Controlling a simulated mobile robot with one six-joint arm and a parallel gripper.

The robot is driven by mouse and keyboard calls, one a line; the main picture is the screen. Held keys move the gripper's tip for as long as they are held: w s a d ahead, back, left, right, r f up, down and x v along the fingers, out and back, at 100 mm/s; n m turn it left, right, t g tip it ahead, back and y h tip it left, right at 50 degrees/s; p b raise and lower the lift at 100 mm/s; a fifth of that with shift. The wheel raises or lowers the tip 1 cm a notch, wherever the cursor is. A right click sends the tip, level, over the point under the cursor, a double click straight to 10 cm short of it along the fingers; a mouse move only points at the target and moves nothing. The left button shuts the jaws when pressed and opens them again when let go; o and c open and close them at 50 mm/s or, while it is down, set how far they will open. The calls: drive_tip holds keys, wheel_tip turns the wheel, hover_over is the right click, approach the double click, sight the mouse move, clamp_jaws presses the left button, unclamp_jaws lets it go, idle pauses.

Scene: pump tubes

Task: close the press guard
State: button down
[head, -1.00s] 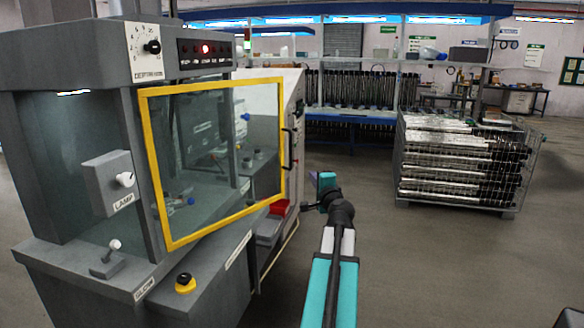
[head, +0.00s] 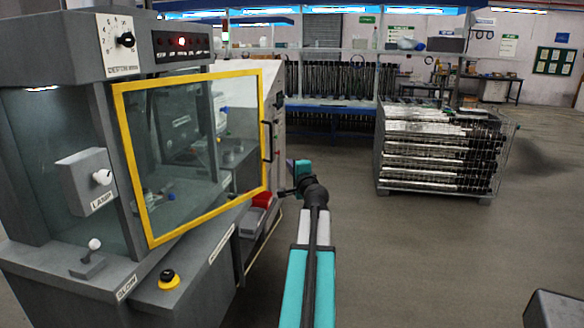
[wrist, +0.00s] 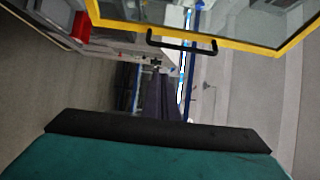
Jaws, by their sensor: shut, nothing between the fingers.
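The press guard (head: 190,78) is a clear panel in a yellow frame on the grey press at the left of the head view. It stands open, swung out from the press front. Its black handle (head: 267,142) is on the right edge of the frame. In the wrist view the guard's yellow edge (wrist: 240,44) and black handle (wrist: 182,45) show at the top. My gripper (head: 300,168) is small in the head view, just right of and below the handle, apart from it. It is shut and empty; its fingertips are hard to make out.
A red bin (head: 262,200) sits by the press, below the guard's right edge. A black-and-yellow button (head: 168,278) is on the press ledge. A wire crate of metal tubes (head: 440,150) stands at the right. The floor between press and crate is clear.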

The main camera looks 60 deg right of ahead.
drive_tip(key=w+d+p, duration=0.2)
drive_tip(key=w+d, duration=0.2)
drive_tip(key=w, duration=0.4)
drive_tip(key=shift+w, duration=0.2)
idle(0.5)
